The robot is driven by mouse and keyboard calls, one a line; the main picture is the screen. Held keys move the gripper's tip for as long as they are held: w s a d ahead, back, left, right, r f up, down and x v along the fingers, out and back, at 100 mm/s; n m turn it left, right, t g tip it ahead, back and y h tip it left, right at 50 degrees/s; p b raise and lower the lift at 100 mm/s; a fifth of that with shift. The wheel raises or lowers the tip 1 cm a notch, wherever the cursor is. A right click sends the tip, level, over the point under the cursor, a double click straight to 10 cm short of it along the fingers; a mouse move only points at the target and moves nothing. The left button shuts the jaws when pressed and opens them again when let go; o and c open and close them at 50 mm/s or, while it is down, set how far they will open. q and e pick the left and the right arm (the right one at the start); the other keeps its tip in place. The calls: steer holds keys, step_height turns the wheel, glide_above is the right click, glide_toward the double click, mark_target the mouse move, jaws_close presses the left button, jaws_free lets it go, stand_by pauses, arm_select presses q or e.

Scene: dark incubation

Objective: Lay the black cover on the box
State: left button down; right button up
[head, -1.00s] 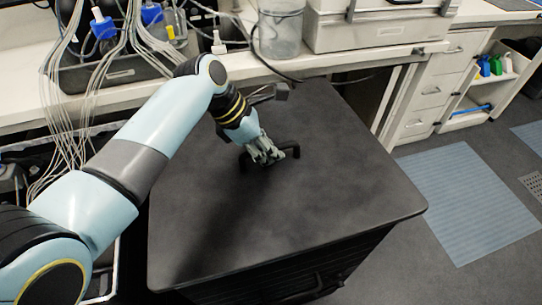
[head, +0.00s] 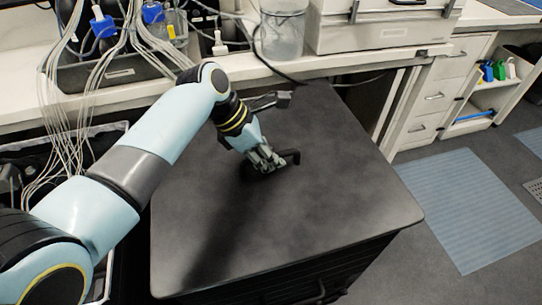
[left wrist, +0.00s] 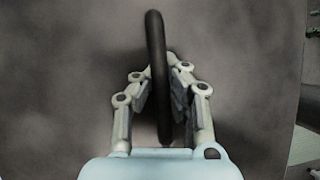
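The black cover (head: 330,200) is a wide flat dark slab with rounded corners, lying level, with a black bar handle (head: 293,155) on its top. Its mottled top fills most of the left wrist view (left wrist: 60,60). A dark body (head: 335,275) with a front handle shows under its front edge; I cannot make out a separate box. My left gripper (head: 267,162) points down at the handle. In the left wrist view its fingers (left wrist: 160,90) lie close on both sides of the handle (left wrist: 158,40) and appear shut on it. My right gripper is not in view.
A white bench (head: 250,75) runs behind, with a clear jar (head: 283,38), a grey instrument (head: 375,30) and many loose cables (head: 60,110) at the left. White drawers (head: 432,95) and an open shelf stand at the back right. Floor with a blue-grey mat (head: 465,210) is clear at right.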

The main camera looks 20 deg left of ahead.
arm_select(q)
steer(key=shift+s+f, duration=0.15)
steer(key=shift+f, duration=0.3)
steer(key=c, duration=2)
jaws_free()
steer(key=o, duration=0.6)
steer(key=shift+f, duration=0.1)
steer(key=d+r+p+v, duration=0.1)
steer(key=p+v, duration=0.6)
steer(key=v, duration=0.3)
steer(key=w+d+r+p+v, duration=0.1)
steer(key=d+p+v, duration=0.1)
steer(key=p+v, duration=0.5)
step_height(320, 180, up, 3)
steer(key=shift+a+f, duration=0.1)
steer(key=shift+a, duration=0.25)
